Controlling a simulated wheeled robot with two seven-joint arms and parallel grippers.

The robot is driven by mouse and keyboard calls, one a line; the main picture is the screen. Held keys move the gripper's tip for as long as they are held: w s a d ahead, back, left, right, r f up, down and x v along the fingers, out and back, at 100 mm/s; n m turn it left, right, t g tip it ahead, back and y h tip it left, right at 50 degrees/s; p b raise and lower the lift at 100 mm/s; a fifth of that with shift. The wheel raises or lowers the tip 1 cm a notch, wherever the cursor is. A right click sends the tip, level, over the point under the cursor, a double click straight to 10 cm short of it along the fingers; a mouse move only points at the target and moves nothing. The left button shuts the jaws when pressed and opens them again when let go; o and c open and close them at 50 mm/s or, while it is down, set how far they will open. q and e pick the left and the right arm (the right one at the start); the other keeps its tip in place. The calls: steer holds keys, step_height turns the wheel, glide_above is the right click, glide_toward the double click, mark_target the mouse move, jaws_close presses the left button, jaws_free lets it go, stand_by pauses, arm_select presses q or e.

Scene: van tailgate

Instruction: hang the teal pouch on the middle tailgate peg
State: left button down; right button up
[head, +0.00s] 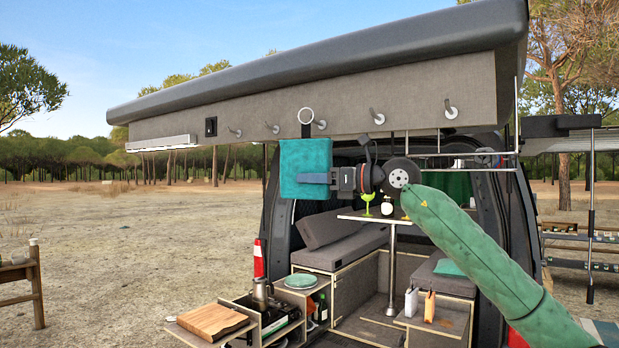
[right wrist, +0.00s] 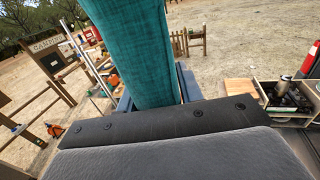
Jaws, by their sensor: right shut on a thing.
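The teal pouch (head: 305,165) hangs upright below the tailgate, with a dark strap and a pale ring (head: 306,116) on top. My right gripper (head: 318,179) comes from the right and is shut on the pouch. In the right wrist view the pouch (right wrist: 135,50) stands between the blue fingers (right wrist: 155,90). The middle peg (head: 320,124) is just right of the ring in the head view. I cannot tell whether the ring is around this peg or in front of it. My left gripper is not in view.
Other pegs line the tailgate panel (head: 420,92), two to the left (head: 272,128) and two to the right (head: 377,117). A small table (head: 355,214) with a green glass (head: 367,203) stands in the van behind my gripper. Open ground lies to the left.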

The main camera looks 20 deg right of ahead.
steer(key=shift+w+d+f, duration=0.1)
steer(key=shift+w+d, duration=0.55)
steer(key=shift+w+d+f+b, duration=0.3)
steer(key=shift+w+d+f, duration=0.1)
steer(key=shift+d, duration=0.2)
steer(key=shift+w+d+f+b, duration=0.3)
steer(key=shift+w+d+f, duration=0.1)
steer(key=shift+d, duration=0.15)
steer(key=o, duration=1.2)
